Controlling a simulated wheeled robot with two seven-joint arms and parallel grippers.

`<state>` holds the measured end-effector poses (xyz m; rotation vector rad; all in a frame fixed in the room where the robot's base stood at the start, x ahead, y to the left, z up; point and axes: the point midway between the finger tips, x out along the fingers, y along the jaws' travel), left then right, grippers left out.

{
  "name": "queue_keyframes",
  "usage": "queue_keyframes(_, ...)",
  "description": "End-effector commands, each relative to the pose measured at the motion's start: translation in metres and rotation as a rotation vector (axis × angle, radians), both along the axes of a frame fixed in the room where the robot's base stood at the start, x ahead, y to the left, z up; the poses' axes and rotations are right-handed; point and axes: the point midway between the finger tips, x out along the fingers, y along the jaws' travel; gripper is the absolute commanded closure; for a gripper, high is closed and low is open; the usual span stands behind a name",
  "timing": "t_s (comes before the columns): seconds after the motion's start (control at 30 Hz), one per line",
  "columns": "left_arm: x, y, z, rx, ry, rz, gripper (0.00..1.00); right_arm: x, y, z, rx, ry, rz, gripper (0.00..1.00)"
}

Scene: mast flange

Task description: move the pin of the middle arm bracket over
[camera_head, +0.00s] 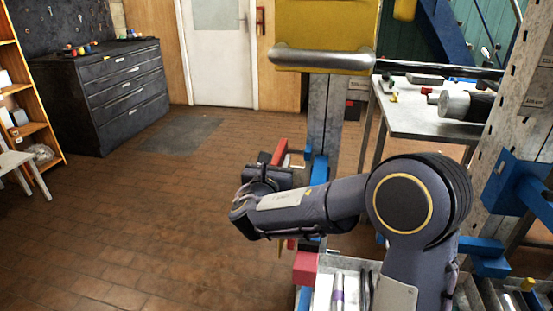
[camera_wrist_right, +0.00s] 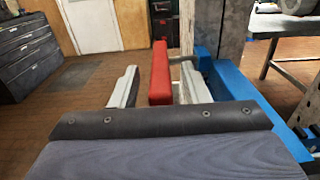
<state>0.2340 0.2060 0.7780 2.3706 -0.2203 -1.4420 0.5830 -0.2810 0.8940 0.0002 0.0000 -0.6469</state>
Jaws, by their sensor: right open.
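A grey metal mast (camera_head: 324,125) stands right of centre in the head view. A blue bracket (camera_head: 319,172) is on it, with a red piece (camera_head: 280,151) beside it. My right gripper (camera_head: 275,172) is at this bracket; its fingertips are mostly hidden in the head view. In the right wrist view its two pale fingers are apart, with the upright red piece (camera_wrist_right: 160,72) between them. A gap shows at the left finger; contact at the right finger is unclear. The blue bracket (camera_wrist_right: 232,88) lies just right of the fingers. I cannot make out the pin clearly. My left gripper is out of view.
A yellow block with a grey bar (camera_head: 322,58) sits higher on the mast. A lower red block (camera_head: 305,268) is below my right forearm. A workbench (camera_head: 430,122) and a perforated upright (camera_head: 500,130) stand at right. Tiled floor at left is clear.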

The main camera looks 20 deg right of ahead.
Motion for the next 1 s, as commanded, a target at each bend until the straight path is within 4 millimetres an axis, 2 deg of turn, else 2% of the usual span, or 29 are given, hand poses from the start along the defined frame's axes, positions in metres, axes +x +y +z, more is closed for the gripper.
queue_keyframes(0.17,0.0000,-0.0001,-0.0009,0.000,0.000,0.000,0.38,0.0113,-0.0091,-0.0002,0.000,0.000,-0.001,0.58)
queue_keyframes(0.43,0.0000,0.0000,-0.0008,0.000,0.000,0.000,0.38,0.0128,-0.0098,0.0000,0.000,0.001,0.001,0.58)
queue_keyframes(0.77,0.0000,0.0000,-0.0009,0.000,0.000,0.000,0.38,0.0125,-0.0096,0.0001,0.000,0.000,0.001,1.00)
queue_keyframes(1.0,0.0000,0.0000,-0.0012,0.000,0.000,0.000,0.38,0.0123,-0.0099,0.0000,0.000,0.000,0.001,1.00)
